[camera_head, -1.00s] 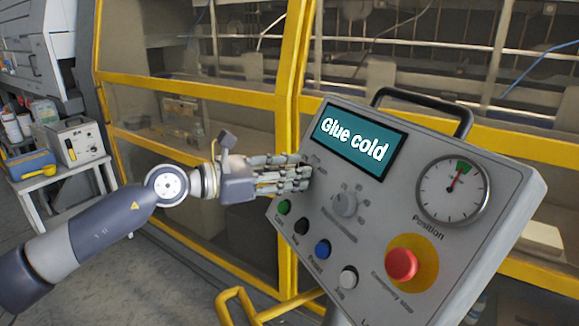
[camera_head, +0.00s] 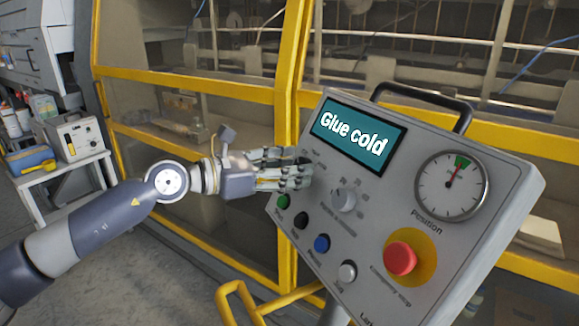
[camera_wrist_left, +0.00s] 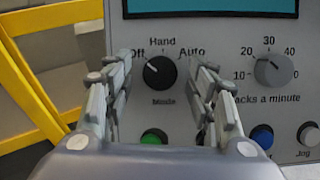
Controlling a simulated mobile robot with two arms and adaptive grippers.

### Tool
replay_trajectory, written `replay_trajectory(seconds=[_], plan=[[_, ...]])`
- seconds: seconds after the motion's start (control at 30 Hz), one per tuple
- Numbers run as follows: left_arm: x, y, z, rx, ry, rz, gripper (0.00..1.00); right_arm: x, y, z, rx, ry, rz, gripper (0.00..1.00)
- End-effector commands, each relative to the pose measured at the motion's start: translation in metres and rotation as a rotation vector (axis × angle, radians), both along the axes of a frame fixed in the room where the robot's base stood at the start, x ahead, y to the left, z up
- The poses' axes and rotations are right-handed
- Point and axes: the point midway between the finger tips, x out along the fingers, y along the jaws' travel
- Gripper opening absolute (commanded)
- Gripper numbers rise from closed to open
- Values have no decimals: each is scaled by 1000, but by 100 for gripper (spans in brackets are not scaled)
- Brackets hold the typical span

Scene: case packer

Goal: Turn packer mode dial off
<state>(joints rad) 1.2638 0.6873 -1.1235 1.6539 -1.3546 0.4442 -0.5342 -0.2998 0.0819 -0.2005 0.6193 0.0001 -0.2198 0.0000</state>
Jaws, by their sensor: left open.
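The black mode dial (camera_wrist_left: 159,72) sits on the grey control panel (camera_wrist_left: 215,50), with the labels Off, Hand and Auto around it. A small pale mark on the dial seems to point to the upper left; its exact setting is hard to tell. My left gripper (camera_head: 304,169) is open at the panel's left edge, and its fingers hide the dial in the head view. In the left wrist view the fingers (camera_wrist_left: 164,72) stand on either side of the dial, with visible gaps. My right gripper is not in view.
A speed knob (camera_head: 344,199) sits right of the gripper. Several push buttons, including a green one (camera_head: 283,202), lie below. A red emergency stop (camera_head: 400,259), a gauge (camera_head: 452,187) and a "Glue cold" screen (camera_head: 357,138) share the panel. Yellow guard frames (camera_head: 292,100) stand behind.

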Motion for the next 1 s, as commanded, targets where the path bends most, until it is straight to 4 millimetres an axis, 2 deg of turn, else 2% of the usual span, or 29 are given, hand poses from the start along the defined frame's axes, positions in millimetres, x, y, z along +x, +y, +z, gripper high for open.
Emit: replay_trajectory(seconds=[0.17, 0.5, 0.7, 1.0], plan=[[-5, 11, 1, 0, 1, 2, 52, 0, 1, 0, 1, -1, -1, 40], [-35, 68, 9, 1, 2, 3, 52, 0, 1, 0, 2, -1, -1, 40], [-50, 94, 14, 0, 3, 2, 52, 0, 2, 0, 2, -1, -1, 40], [-57, 104, 17, 0, 1, -1, 52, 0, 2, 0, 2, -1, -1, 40]])
